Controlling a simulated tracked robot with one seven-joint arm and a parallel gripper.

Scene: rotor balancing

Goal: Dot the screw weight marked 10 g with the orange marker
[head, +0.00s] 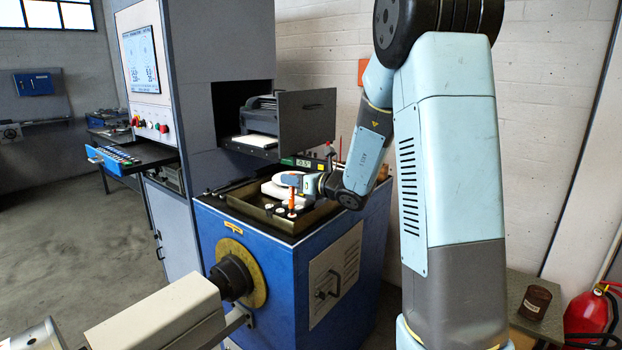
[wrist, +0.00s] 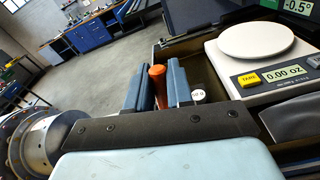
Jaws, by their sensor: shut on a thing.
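The orange marker (wrist: 157,88) is between my gripper's two blue fingers (wrist: 158,76) in the wrist view. My gripper (head: 292,182) is shut on it, above the tray on the blue cabinet. In the head view the orange marker (head: 291,199) hangs roughly upright below the fingers, among small white-topped weights. A white-topped weight (wrist: 198,96) stands just right of the right finger in the wrist view. Its printed label ends in what looks like "0 g", and part is hidden by the finger. I cannot tell whether the marker's tip touches anything.
A scale (wrist: 262,75) reading 0.00 OZ with a yellow TARE button stands right of my gripper. A small display (wrist: 297,6) reads -0.5°. The dark tray (head: 247,208) has raised walls. A grey drawer front (head: 306,122) juts out above and behind it.

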